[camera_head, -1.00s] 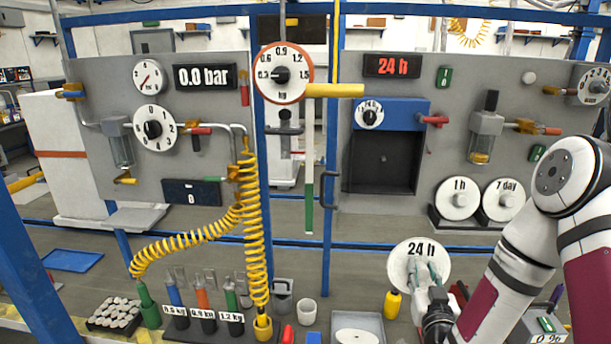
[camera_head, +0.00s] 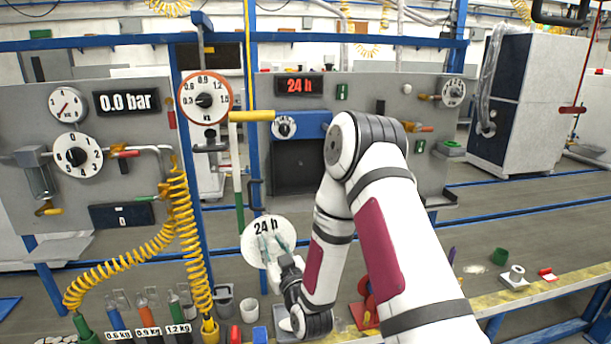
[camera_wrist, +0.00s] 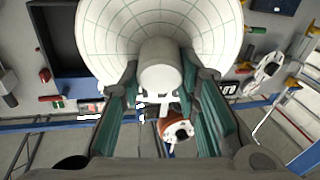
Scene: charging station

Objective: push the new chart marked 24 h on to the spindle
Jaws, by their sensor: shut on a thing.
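The chart marked 24 h (camera_head: 268,228) is a round white disc with its face toward the head camera. My gripper (camera_head: 275,248) is shut on it and holds it in the air below and in front of the recorder. In the wrist view the disc's gridded side (camera_wrist: 100,25) fills the top, with a pale round hub (camera_wrist: 158,65) between my gripper's teal fingers (camera_wrist: 160,90). The recorder (camera_head: 312,122) has a blue top and a dark open recess (camera_head: 297,168); the recess also shows in the wrist view (camera_wrist: 55,38). I cannot make out the spindle.
A yellow coiled hose (camera_head: 186,235) hangs at left, and a yellow bar (camera_head: 252,116) juts out left of the recorder.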

